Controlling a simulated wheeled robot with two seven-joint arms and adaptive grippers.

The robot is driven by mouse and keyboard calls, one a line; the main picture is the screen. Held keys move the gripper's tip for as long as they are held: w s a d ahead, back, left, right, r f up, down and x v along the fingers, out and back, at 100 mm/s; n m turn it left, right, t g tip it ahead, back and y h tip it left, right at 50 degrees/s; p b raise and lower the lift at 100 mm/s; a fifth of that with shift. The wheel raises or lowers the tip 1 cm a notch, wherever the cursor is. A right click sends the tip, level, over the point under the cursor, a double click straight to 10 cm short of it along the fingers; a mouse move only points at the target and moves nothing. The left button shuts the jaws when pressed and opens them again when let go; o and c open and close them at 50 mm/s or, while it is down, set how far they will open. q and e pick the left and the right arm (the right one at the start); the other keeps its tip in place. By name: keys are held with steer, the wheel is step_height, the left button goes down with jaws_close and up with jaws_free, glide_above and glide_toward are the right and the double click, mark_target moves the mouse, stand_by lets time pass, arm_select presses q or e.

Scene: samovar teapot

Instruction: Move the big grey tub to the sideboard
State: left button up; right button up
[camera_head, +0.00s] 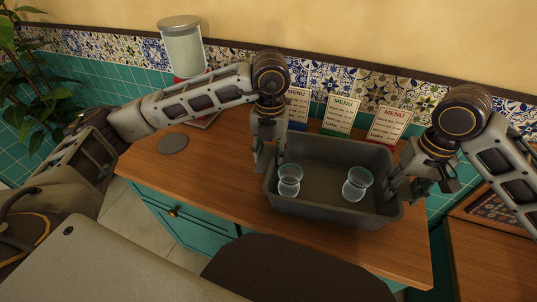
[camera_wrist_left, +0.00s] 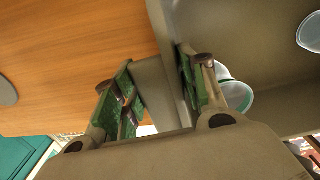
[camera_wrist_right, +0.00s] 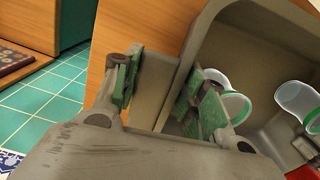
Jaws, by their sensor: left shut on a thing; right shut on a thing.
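The big grey tub (camera_head: 325,211) is over the wooden top of the teal sideboard (camera_head: 215,178), near its right end. I cannot tell whether its base touches the wood. My left gripper (camera_head: 276,163) is shut on the tub's left wall, with one finger inside and one outside in the left wrist view (camera_wrist_left: 157,78). My right gripper (camera_head: 399,188) is shut on the right wall, which also shows between its fingers in the right wrist view (camera_wrist_right: 165,80).
Menu cards (camera_head: 340,116) stand behind the tub against the tiled wall. A lidded glass jar (camera_head: 183,48) stands at the back left, and a round grey disc (camera_head: 173,144) lies left of the tub. A dark chair back (camera_head: 290,270) is in front. A lower wooden surface (camera_head: 470,250) is at the right.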

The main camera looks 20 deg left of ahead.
arm_select(q)
steer(key=o, duration=1.4)
arm_select(e)
steer(key=o, duration=1.4)
steer(key=shift+c, duration=0.2)
arm_select(q)
steer(key=shift+r, duration=0.1)
steer(key=shift+r, duration=5.8)
arm_select(e)
steer(key=shift+r, duration=0.15)
step_height(320, 180, up, 12)
steer(key=shift+f, duration=0.2)
arm_select(q)
steer(key=shift+s, duration=0.1)
